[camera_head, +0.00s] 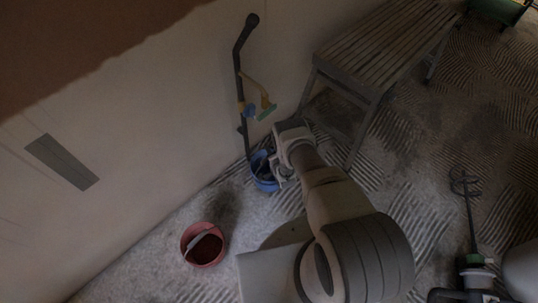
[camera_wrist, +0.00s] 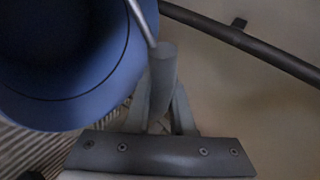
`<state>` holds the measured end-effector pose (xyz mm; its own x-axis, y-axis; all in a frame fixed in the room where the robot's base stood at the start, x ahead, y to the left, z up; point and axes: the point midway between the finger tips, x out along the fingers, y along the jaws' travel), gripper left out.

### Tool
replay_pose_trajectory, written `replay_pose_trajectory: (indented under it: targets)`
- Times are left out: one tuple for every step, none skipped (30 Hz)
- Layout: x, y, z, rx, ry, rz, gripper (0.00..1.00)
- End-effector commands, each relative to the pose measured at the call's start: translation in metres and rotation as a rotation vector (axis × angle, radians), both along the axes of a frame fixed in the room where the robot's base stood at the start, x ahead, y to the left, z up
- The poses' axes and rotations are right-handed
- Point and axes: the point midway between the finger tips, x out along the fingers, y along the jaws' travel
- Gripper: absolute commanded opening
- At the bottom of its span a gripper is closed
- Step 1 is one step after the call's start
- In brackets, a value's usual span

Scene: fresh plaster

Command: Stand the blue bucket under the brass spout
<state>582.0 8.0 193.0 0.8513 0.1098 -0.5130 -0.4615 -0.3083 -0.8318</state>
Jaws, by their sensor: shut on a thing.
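The blue bucket (camera_head: 265,186) is low beside the wall, partly hidden by my gripper. In the wrist view its wide blue rim and dark inside (camera_wrist: 85,108) fill the upper left. My gripper (camera_wrist: 162,100) is shut on the grey grip of the bucket's thin wire handle; in the head view the gripper (camera_head: 279,172) is at the bucket's right side. In the head picture the bucket appears below the spout. I cannot tell whether it touches the floor.
A slatted bench (camera_head: 385,45) stands to the right of the pipe. A mixer with a whisk (camera_head: 468,210) is at the right. Ridged floor between is clear.

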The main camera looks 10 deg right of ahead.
Motion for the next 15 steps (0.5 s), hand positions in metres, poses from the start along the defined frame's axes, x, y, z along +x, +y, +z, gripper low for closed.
replay_pose_trajectory:
  targets:
    - [0.0009, 0.0003, -0.0042, 0.0, -0.002, 0.001, 0.0]
    - [0.0011, 0.0001, -0.0038, 0.0, -0.003, 0.001, 0.0]
    - [0.0012, -0.0001, -0.0027, 0.0, -0.003, 0.0, 0.0]
    - [0.0012, -0.0001, -0.0021, 0.0, -0.002, 0.0, 0.0]
    - [0.0012, -0.0002, -0.002, 0.0, -0.002, 0.0, 0.0]
    - [0.001, -0.0003, -0.002, 0.0, -0.002, 0.0, 0.0]
    - [0.001, -0.0003, -0.002, 0.0, -0.002, 0.0, 0.0]
    - [0.0009, -0.0003, -0.0023, 0.0, -0.002, 0.0, 0.0]
    - [0.0009, -0.0004, -0.0031, 0.001, -0.002, -0.001, 0.0]
    - [0.0008, -0.0004, -0.004, 0.001, -0.002, -0.001, 0.0]
    - [0.0009, -0.0005, -0.005, 0.001, -0.002, -0.001, 0.0]
    - [0.0007, -0.0003, -0.0052, 0.001, -0.001, -0.001, 0.27]
    - [0.0007, -0.0003, -0.0051, 0.0, -0.001, -0.001, 0.32]
    - [0.0006, -0.0003, -0.005, 0.0, -0.001, -0.001, 0.38]
    - [0.0006, -0.0003, -0.005, 0.0, -0.001, -0.001, 0.45]
